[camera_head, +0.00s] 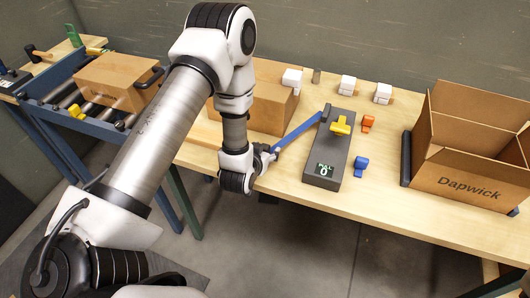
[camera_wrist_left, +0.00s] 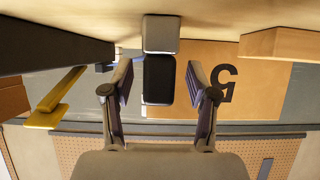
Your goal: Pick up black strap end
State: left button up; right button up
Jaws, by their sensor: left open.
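My left gripper (camera_head: 268,157) is low at the front edge of the table, left of the dark grey unit. In the left wrist view its two fingers (camera_wrist_left: 159,95) stand apart. A black, rounded end (camera_wrist_left: 158,80), which looks like the black strap end, shows in the gap between the fingers, and neither finger visibly touches it. A pale grey block (camera_wrist_left: 161,33) adjoins it at the top of that view. In the head view the gripper hides the black end. A blue bar (camera_head: 300,131) runs from the gripper area to the dark unit. My right gripper is out of view.
The dark grey unit (camera_head: 325,172) carries a yellow clamp (camera_head: 341,126). Orange (camera_head: 367,123) and blue (camera_head: 361,166) pieces lie to its right. A closed carton (camera_head: 265,115) stands behind my left gripper. An open carton (camera_head: 470,180) stands at the right, with bare table before it.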

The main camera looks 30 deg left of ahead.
pick_arm(q)
grip_shut()
jog(key=shift+r, duration=0.1)
